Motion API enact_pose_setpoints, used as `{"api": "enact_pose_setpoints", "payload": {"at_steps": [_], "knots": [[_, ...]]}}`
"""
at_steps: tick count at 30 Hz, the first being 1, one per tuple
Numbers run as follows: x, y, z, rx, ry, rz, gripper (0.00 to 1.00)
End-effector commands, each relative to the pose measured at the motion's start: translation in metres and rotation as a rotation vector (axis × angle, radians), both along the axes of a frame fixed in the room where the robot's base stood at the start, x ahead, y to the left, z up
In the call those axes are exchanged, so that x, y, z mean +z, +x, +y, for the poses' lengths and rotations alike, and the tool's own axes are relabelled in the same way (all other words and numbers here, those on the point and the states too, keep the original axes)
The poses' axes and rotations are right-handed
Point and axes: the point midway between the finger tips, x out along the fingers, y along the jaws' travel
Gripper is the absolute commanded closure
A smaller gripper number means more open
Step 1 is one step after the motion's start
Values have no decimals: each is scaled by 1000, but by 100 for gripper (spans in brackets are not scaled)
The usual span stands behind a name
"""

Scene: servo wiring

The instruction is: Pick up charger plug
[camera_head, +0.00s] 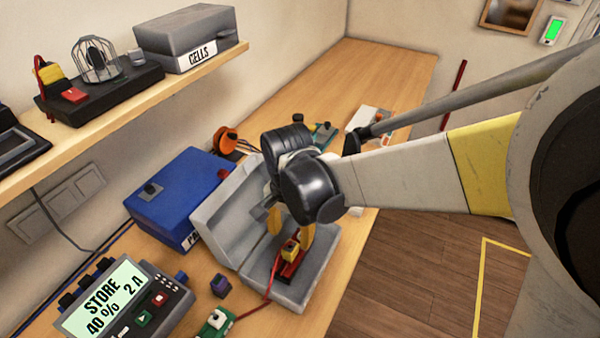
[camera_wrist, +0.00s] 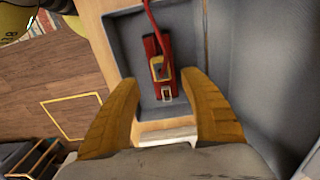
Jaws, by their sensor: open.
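A yellow plug-like block (camera_head: 290,250) sits on a narrow red piece (camera_head: 287,272) in the grey open case; I take this block for the charger plug. A red cable (camera_head: 268,298) runs from there toward the front. In the wrist view the yellow block (camera_wrist: 157,68) lies on the red piece (camera_wrist: 152,46), with a small pale connector end (camera_wrist: 167,92) nearest me. My gripper (camera_head: 290,234) is above it, fingers pointing down. In the wrist view its open yellow fingers (camera_wrist: 160,82) stand either side of the block, with gaps. Whether they touch anything lower down is unclear.
The grey case (camera_head: 316,281) has a raised lid (camera_head: 226,212) behind it. A blue box (camera_head: 180,190) stands to the left. The charger with a lit screen (camera_head: 105,300), a purple block (camera_head: 220,286) and a green connector (camera_head: 214,322) are at the front.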

Motion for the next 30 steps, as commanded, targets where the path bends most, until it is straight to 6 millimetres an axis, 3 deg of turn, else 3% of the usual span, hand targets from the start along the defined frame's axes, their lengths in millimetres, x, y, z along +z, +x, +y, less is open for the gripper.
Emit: {"api": "enact_pose_setpoints", "payload": {"at_steps": [5,15,22,27,30], "knots": [[-12,0,0,0,1,0,48],[-58,-1,3,0,1,-1,48],[-58,-1,3,0,1,-1,49],[-58,-1,3,0,1,-1,100],[-58,-1,3,0,1,-1,100]]}}
